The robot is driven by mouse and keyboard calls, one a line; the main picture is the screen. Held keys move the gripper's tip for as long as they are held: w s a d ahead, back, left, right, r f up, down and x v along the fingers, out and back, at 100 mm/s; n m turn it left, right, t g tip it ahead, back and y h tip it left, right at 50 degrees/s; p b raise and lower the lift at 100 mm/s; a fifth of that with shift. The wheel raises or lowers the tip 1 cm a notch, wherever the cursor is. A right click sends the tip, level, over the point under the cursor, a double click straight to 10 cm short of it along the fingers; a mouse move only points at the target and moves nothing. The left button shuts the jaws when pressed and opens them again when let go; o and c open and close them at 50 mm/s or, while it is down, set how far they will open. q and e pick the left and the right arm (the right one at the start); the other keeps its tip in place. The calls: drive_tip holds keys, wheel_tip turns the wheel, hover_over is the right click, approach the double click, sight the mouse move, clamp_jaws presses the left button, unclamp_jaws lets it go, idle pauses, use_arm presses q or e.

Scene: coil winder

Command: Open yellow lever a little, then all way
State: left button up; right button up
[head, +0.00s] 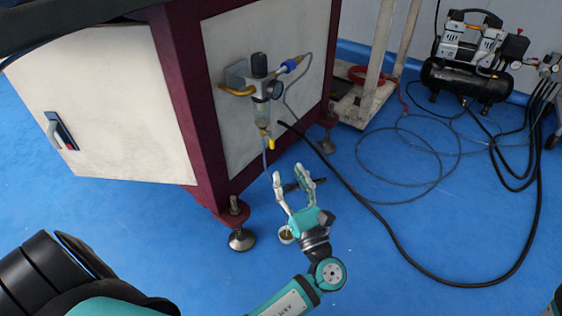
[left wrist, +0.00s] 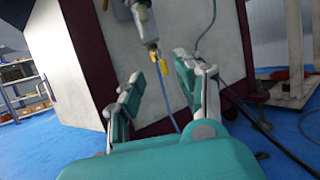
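The yellow lever (head: 271,144) is small and sits at the bottom of the air filter unit (head: 262,92) on the machine's side panel. It also shows in the left wrist view (left wrist: 155,56), just below the filter's grey lower end and above the gap between my fingers. My left gripper (head: 293,175) is open and empty, below the lever and apart from it. In the left wrist view its two fingers (left wrist: 157,85) stand wide on either side of a thin blue hose (left wrist: 168,105). My right gripper is not in view.
The machine (head: 188,100) has dark red posts and pale panels. A black hose (head: 365,205) runs from near the filter across the blue floor. A compressor (head: 470,60) stands at the back right, and a white-framed cart (head: 362,105) stands behind the machine.

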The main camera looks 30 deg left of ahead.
use_arm(q)
drive_tip(key=shift+s+d, duration=0.5)
drive_tip(key=shift+d, duration=0.2)
drive_tip(key=shift+s+d, duration=0.5)
drive_tip(key=shift+d, duration=0.15)
